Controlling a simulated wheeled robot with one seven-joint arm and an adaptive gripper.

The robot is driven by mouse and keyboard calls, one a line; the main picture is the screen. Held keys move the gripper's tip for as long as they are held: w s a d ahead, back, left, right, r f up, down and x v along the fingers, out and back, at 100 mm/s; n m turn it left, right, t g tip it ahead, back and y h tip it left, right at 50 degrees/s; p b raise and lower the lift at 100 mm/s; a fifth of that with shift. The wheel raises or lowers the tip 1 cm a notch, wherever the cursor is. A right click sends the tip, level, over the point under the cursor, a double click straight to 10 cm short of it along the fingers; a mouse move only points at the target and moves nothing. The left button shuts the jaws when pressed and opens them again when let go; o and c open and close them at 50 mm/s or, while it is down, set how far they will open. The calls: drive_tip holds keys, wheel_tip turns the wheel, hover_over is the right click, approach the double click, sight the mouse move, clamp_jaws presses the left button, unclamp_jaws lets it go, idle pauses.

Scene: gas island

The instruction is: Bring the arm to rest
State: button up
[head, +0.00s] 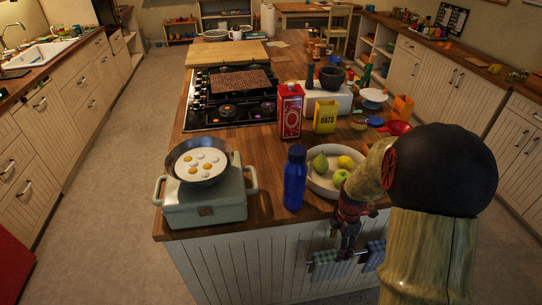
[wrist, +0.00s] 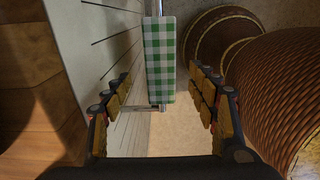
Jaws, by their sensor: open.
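My gripper (head: 347,252) hangs pointing down at the front side of the wooden-topped island (head: 262,213), beside the towel rail. In the wrist view my gripper (wrist: 161,78) is open, with its two padded fingers spread apart. A green and white checked towel (wrist: 160,58) hangs on the rail and shows between the fingers. I cannot tell how far it is beyond them. No object is seen gripped. My arm fills the right foreground of the head view and hides part of the island's right end.
A red carton (head: 290,112) and an oats box (head: 325,116) stand behind. The left floor aisle (head: 110,220) is clear.

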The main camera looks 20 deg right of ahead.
drive_tip(key=shift+m, duration=0.3)
drive_tip(key=m, duration=0.2)
drive_tip(key=shift+s+a+m, duration=0.2)
drive_tip(key=shift+s+m, duration=0.1)
drive_tip(key=shift+s, duration=0.05)
drive_tip(key=shift+s+a+f+m+g, duration=0.15)
drive_tip(key=shift+s+a+m, duration=0.15)
drive_tip(key=shift+m, duration=0.25)
drive_tip(key=shift+s+a+f+m+g, duration=0.1)
drive_tip(key=shift+s+a+m+g, duration=0.05)
drive_tip(key=shift+s+m, duration=0.35)
drive_tip(key=s+a+r+m+t, duration=0.2)
drive_tip(key=a+r+m, duration=0.3)
drive_tip(key=a+r, duration=0.5)
drive_tip(key=s+a+r+m+t, duration=0.3)
drive_tip(key=a+r, duration=0.8)
drive_tip(key=r, duration=0.8)
drive_tip(key=shift+a+m+t, duration=0.25)
drive_tip(key=shift+m+t, duration=0.35)
drive_tip(key=shift+m, duration=0.45)
drive_tip(key=shift+s+r, duration=0.1)
drive_tip(key=shift+c, duration=0.7)
